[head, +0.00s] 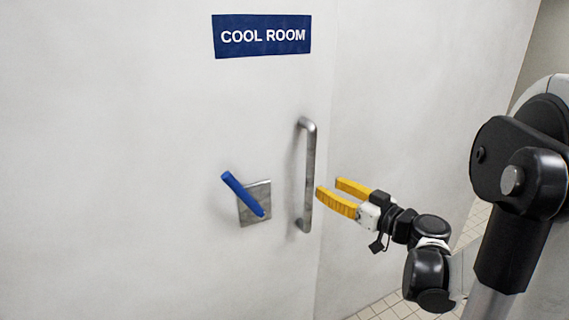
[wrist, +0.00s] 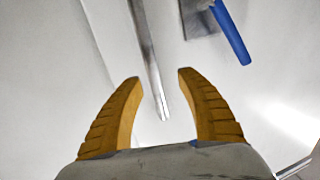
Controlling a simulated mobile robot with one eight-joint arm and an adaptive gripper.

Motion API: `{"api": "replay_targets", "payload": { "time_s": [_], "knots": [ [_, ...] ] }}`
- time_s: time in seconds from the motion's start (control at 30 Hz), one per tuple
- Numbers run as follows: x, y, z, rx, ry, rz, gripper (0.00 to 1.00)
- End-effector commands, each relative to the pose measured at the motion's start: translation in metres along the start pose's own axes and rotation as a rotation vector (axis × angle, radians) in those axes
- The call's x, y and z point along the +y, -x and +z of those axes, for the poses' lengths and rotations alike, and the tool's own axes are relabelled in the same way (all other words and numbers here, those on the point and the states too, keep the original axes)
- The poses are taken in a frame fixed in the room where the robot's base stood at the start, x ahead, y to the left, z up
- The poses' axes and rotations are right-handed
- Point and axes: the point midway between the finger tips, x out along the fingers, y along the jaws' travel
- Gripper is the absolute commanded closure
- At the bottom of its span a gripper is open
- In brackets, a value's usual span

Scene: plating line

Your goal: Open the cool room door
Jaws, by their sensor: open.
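The white cool room door (head: 130,160) fills the left of the head view and looks closed. A metal vertical pull handle (head: 309,175) is on it near its right edge. To the left of that, a blue lever (head: 243,194) sits tilted on a square metal plate (head: 256,218). My gripper (head: 327,192), with yellow fingers, is open and empty beside the lower part of the pull handle, on its right. In the wrist view the handle's end (wrist: 158,100) shows beyond and between the open fingertips (wrist: 160,76). The blue lever (wrist: 231,33) is at the top right there.
A blue COOL ROOM sign (head: 261,36) is above the handle. A plain white wall (head: 420,90) continues to the right of the door. Tiled floor (head: 385,308) shows at the lower right.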

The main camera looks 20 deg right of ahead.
Motion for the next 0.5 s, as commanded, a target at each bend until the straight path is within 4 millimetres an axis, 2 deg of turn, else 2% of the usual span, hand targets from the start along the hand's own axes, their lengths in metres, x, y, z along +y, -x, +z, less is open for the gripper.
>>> {"api": "replay_targets", "payload": {
  "time_s": [0.07, 0.17, 0.27, 0.5],
  "knots": [
    [0.011, 0.004, -0.003, 0.034, 0.018, 0.017, 0.55],
    [0.014, -0.002, -0.004, 0.047, 0.027, 0.02, 0.55],
    [0.013, -0.017, -0.004, 0.047, 0.027, 0.017, 0.55],
    [0.013, -0.066, -0.005, 0.045, 0.026, 0.016, 0.55]
  ]
}}
